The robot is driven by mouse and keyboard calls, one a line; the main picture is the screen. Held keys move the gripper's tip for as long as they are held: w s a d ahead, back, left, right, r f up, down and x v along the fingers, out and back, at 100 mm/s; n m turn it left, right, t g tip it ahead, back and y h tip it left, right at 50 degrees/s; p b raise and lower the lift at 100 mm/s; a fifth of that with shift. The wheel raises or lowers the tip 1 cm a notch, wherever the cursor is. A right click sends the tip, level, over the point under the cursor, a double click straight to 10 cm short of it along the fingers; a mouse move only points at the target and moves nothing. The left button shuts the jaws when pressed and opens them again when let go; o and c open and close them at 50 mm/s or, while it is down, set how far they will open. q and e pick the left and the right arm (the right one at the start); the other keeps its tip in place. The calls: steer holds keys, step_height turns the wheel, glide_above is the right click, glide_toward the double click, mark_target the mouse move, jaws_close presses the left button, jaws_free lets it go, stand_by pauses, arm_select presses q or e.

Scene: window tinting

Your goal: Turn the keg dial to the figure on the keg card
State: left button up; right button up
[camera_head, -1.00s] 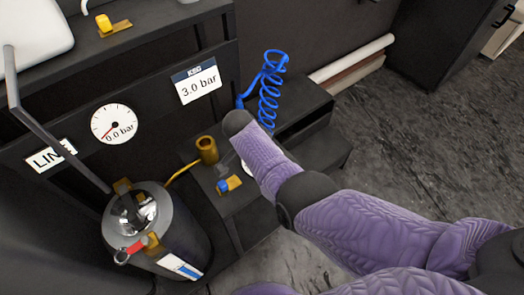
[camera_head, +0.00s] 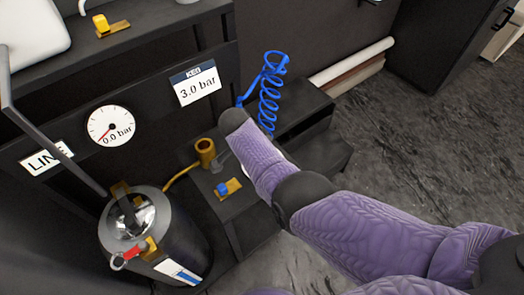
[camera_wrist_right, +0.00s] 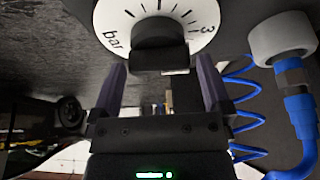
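The keg card (camera_head: 195,84) reads 3.0 bar on the back panel in the head view. A round gauge (camera_head: 111,126) beside it reads 0.0 bar. In the right wrist view, a white dial face (camera_wrist_right: 115,18) with black marks, the word bar and a 3 has a black knob (camera_wrist_right: 160,45) at its centre. My right gripper (camera_wrist_right: 162,72) is open, its two fingers on either side of the knob's lower part with gaps showing. In the head view my purple right arm hides the dial and gripper. My left gripper is not in view.
A dark keg (camera_head: 155,235) with a red-handled fitting stands at lower left. A brass cup (camera_head: 205,152) and a blue-knobbed valve (camera_head: 224,188) sit left of my arm. A coiled blue hose (camera_head: 268,95) hangs behind it. Open floor lies to the right.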

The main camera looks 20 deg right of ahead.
steer(key=shift+a+r, duration=0.1)
steer(key=shift+r, duration=0.25)
arm_select(q)
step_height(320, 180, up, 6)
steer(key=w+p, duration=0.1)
steer(key=p, duration=0.5)
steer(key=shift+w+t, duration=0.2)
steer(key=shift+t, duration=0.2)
arm_select(e)
steer(key=v, duration=0.9)
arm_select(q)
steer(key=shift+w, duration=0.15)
arm_select(e)
steer(key=shift+s, duration=0.15)
